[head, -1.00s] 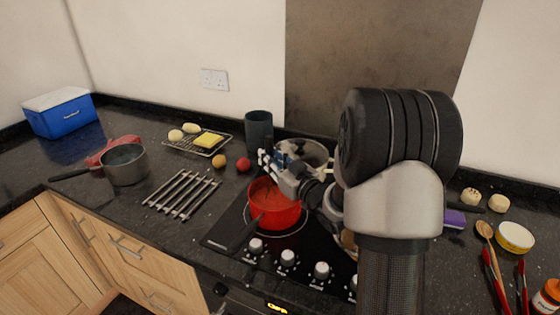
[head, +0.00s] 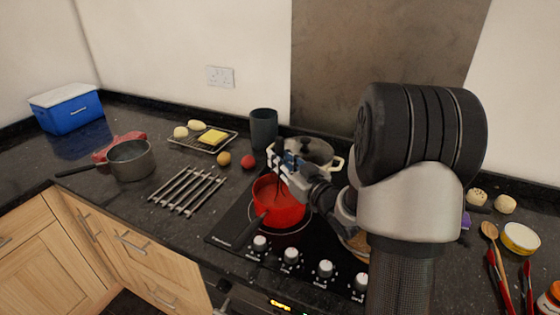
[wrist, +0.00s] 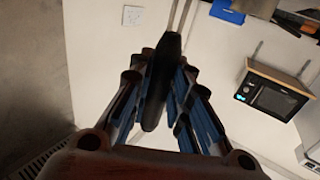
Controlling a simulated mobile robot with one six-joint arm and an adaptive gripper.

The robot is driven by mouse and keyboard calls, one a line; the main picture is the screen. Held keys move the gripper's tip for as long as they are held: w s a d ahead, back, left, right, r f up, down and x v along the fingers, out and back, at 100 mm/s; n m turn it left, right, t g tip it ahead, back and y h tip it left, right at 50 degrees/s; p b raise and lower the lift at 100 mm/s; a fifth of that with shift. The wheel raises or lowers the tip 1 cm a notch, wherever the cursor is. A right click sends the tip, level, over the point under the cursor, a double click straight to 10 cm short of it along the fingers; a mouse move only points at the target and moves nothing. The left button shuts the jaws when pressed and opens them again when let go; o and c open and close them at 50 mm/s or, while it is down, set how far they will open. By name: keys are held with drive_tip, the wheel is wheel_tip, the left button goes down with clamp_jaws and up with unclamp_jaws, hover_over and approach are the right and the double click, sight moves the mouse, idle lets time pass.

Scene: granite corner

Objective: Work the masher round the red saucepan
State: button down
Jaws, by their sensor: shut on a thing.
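The red saucepan (head: 279,205) stands on the front part of the black hob, its dark handle pointing to the front left. My gripper (head: 290,165) is above the pan's rim. In the wrist view my gripper (wrist: 165,95) is shut on the black handle of the masher (wrist: 160,75), and two metal rods run from it to the top edge. In the head view the masher's thin shaft (head: 279,186) goes down into the pan. Its lower end is hidden inside the pan.
A lidded pot (head: 318,152) stands behind the saucepan. A dark canister (head: 263,128) is at the back. Hob knobs (head: 291,256) line the front.

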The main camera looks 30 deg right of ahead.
drive_tip(key=shift+r+p, duration=4)
drive_tip(key=shift+r, duration=1.85)
drive_tip(key=shift+f, duration=0.1)
drive_tip(key=shift+a, duration=0.1)
